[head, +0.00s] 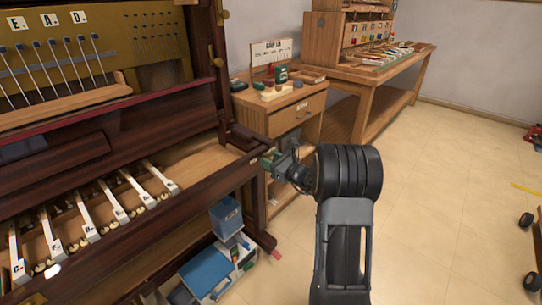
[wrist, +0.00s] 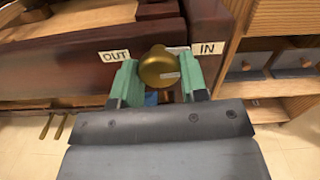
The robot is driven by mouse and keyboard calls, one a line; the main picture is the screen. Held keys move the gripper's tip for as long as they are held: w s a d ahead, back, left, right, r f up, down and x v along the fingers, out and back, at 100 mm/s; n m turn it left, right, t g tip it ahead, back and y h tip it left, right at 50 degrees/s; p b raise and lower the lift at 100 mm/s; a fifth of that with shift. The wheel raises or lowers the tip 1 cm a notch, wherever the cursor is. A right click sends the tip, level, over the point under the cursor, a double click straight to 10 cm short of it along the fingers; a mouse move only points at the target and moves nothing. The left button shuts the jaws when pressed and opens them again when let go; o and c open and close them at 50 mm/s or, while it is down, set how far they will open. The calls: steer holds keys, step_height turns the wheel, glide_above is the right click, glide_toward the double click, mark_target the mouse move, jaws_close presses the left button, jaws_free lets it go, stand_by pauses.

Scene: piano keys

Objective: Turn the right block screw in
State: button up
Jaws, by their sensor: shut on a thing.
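The right block screw (wrist: 160,68) shows in the wrist view as a round brass knob with a pale mark on its face. It sits at the right end of the dark red piano wood, between an OUT label (wrist: 114,55) on the left and an IN label (wrist: 208,48) on the right. My gripper (wrist: 160,80) has its two green fingers on either side of the knob and is shut on it. In the head view my gripper (head: 272,160) is at the right end of the piano's key bed. The knob is hidden there.
The opened piano (head: 100,130) fills the left, with several white keys (head: 110,205) exposed. A wooden cabinet (head: 290,115) with small tools stands behind my gripper. A blue box (head: 226,215) and a blue case (head: 207,270) are below the piano. The floor at right is mostly clear.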

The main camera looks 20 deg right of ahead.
steer(key=shift+m+p, duration=0.35)
steer(key=shift+m, duration=0.25)
steer(key=o, duration=0.9)
steer(key=shift+s, duration=0.1)
steer(key=p+v, duration=0.2)
steer(key=v, duration=1.1)
steer(key=shift+s+d+p, duration=0.15)
steer(key=shift+s+p, duration=0.15)
steer(key=shift+p, duration=0.1)
